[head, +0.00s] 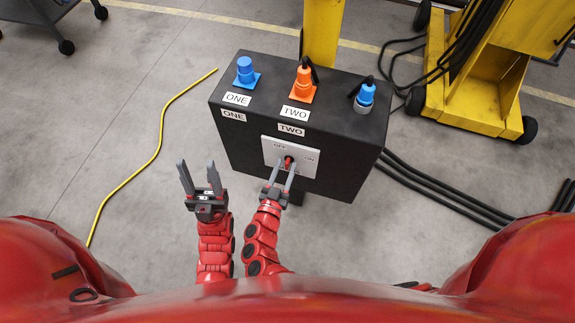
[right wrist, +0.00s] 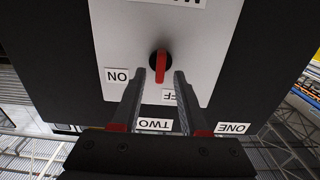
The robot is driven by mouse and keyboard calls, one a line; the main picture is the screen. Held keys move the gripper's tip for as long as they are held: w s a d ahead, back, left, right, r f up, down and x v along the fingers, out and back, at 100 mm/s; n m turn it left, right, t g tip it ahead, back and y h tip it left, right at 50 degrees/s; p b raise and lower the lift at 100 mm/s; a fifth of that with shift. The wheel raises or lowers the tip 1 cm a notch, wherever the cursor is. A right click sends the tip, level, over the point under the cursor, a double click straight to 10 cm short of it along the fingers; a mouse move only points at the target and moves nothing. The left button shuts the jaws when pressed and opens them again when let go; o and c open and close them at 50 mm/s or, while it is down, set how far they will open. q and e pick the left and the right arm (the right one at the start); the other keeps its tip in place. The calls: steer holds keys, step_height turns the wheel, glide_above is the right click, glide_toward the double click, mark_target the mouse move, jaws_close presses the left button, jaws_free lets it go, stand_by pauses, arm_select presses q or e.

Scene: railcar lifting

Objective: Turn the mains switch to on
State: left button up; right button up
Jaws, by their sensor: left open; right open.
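The mains switch is a red knob (right wrist: 160,66) on a light grey plate (head: 302,169) on the front of a black box (head: 235,145). In the right wrist view its handle points down toward the partly hidden OFF label (right wrist: 171,96). The ON label (right wrist: 117,75) is to the left there. My right gripper (right wrist: 160,76) is open, with its fingertips on either side of the handle; gaps show and I see no clear contact. It also shows at the plate in the head view (head: 284,168). My left gripper (head: 197,172) is open and empty, left of the box's front.
A blue socket (head: 245,72), an orange plug (head: 303,85) and a blue plug (head: 365,96) are on top of the box. A yellow cable (head: 157,145) lies on the floor at left. Black cables (head: 440,185) run right. A yellow machine (head: 480,90) stands behind right.

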steer(key=shift+s, duration=0.1)
jaws_close()
stand_by(0.3)
steer(key=shift+d+f+m+b, duration=0.15)
steer(key=shift+f+m+b, duration=0.15)
steer(key=shift+m+b, duration=0.8)
steer(key=m+b, duration=0.6)
steer(key=shift+s+d+f+b, duration=0.15)
steer(key=shift+d+f+b, duration=0.1)
steer(key=shift+b, duration=0.1)
steer(key=shift+r+m+b, duration=0.15)
steer(key=shift+m+b, duration=1.5)
steer(key=shift+m, duration=0.25)
jaws_free()
steer(key=shift+d, duration=0.1)
